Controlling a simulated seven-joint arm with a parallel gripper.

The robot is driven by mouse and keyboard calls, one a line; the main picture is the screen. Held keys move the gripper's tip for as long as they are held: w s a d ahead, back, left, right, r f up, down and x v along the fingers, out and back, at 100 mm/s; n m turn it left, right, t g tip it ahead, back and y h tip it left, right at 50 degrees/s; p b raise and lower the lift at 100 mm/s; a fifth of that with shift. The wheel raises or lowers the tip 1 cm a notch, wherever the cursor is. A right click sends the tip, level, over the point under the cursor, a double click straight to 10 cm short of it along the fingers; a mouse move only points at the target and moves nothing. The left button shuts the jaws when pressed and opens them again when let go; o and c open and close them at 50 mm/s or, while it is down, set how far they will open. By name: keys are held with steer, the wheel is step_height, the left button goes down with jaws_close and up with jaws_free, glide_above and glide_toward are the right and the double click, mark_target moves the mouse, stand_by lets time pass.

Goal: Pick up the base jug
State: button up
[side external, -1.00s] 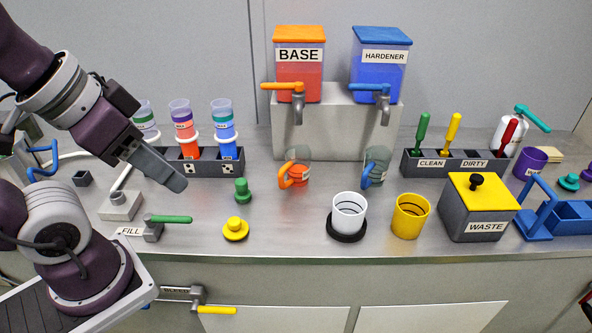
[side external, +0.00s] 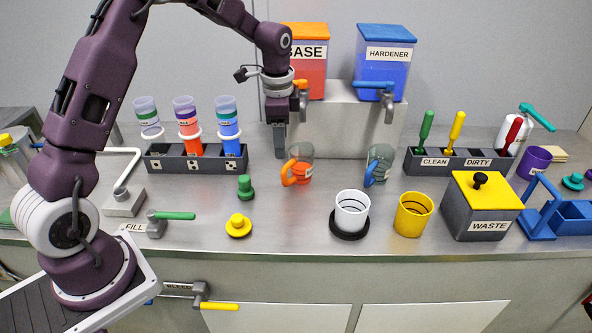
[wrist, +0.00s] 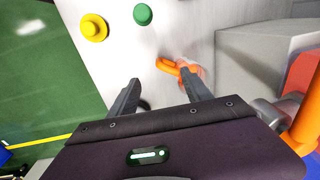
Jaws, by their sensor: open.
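The base jug (side external: 300,162) is a small clear jug with orange contents and an orange handle. It stands on the counter below the orange-lidded BASE tank (side external: 308,75), with its handle toward the front left. My gripper (side external: 280,152) points down just left of the jug and above the counter. In the wrist view my gripper (wrist: 160,95) shows two spread fingers with nothing between them. The jug (wrist: 188,72) shows there beyond the right finger, with its orange handle to the left and part of its body blurred or hidden.
The grey block (side external: 345,130) under the tanks stands right behind the jug. The hardener jug (side external: 379,163) is to the right. A rack (side external: 195,160) with several tubes is to the left. A green knob (side external: 245,187) and yellow knob (side external: 238,226) stand front left. The counter before the jug is clear.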

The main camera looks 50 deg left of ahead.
mark_target(284, 178)
steer(key=f, duration=0.4)
steer(key=w+f, duration=0.1)
steer(key=f, duration=0.4)
steer(key=a+f, duration=0.1)
steer(key=f, duration=0.4)
steer(key=shift+w, duration=0.25)
jaws_close()
stand_by(0.6)
